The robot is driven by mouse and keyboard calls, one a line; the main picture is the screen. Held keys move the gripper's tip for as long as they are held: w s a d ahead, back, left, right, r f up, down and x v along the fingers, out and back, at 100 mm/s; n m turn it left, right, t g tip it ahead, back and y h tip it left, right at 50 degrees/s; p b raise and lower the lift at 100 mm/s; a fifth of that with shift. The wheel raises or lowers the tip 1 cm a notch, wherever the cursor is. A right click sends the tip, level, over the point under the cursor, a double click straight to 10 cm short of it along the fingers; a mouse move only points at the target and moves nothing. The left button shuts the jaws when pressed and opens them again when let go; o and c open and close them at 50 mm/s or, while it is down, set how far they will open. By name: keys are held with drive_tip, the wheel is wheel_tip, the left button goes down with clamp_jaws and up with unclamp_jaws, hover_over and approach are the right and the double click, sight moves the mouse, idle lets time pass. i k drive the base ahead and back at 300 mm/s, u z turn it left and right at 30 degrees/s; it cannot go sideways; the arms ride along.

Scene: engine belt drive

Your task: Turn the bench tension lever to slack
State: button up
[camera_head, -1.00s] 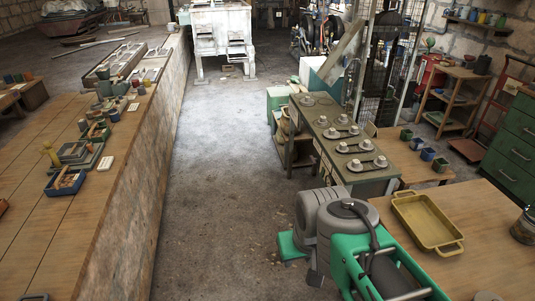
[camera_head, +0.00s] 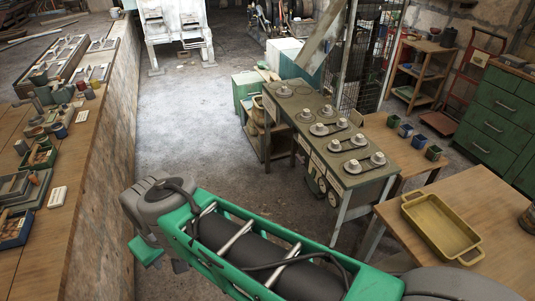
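A green-grey bench (camera_head: 300,120) stands at the centre, with several pale, round, cup-like fittings on dark plates on its top. On its front side are pale labels and dark round parts like pulleys or belts (camera_head: 322,182), too small to make out well. I cannot pick out the tension lever for certain or tell its position. My green and grey arm crosses the lower middle of the view, in front of the bench and apart from it. My gripper does not show in this view.
A wooden table with a yellow tray (camera_head: 440,226) is at the right. A low wooden bench with several small pots (camera_head: 405,131) adjoins the green-grey bench. A long wooden counter (camera_head: 90,150) runs along the left. Bare floor (camera_head: 200,130) lies between the counter and the bench.

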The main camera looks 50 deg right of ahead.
sight(301, 159)
drive_tip(key=z, duration=0.2)
drive_tip(key=i, duration=1.45)
drive_tip(key=z, duration=0.55)
